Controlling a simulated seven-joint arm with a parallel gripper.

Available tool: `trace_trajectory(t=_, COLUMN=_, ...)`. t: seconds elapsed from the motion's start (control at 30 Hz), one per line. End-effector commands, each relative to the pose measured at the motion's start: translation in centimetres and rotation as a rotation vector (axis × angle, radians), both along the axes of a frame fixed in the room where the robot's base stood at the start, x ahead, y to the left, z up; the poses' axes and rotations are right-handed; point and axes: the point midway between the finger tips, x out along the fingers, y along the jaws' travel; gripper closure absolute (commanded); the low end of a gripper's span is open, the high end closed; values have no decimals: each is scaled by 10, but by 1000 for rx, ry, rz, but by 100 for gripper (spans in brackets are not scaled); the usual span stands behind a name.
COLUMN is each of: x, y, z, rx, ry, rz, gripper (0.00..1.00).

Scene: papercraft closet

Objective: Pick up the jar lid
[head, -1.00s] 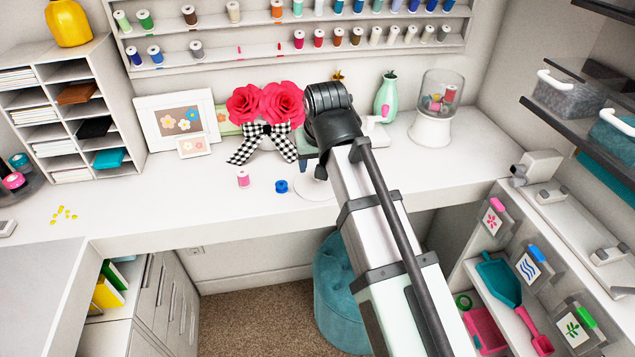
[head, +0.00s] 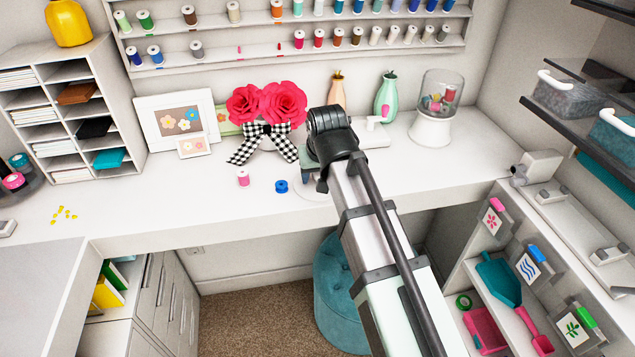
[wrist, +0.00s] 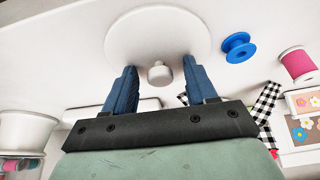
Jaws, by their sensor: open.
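The jar lid (wrist: 158,35) is a white round disc with a small knob (wrist: 160,74), lying on the white counter in the wrist view. In the head view only part of the lid's rim (head: 312,195) shows beside my arm. My gripper (wrist: 159,66) is open, its two blue fingers apart with the knob between them in the picture. I cannot tell whether the fingers touch the lid. In the head view my gripper is mostly hidden behind my arm.
A white-based glass jar (head: 437,105) stands at the back right. The front counter is mostly clear.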

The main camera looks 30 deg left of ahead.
Motion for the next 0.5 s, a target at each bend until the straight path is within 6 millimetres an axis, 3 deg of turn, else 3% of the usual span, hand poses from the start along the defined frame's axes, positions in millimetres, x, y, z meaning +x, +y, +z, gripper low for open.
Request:
trace_trajectory(t=0.07, x=0, y=0, z=0, rx=0, ry=0, rz=0, gripper=44)
trace_trajectory(t=0.5, x=0, y=0, z=0, rx=0, ry=0, rz=0, gripper=87)
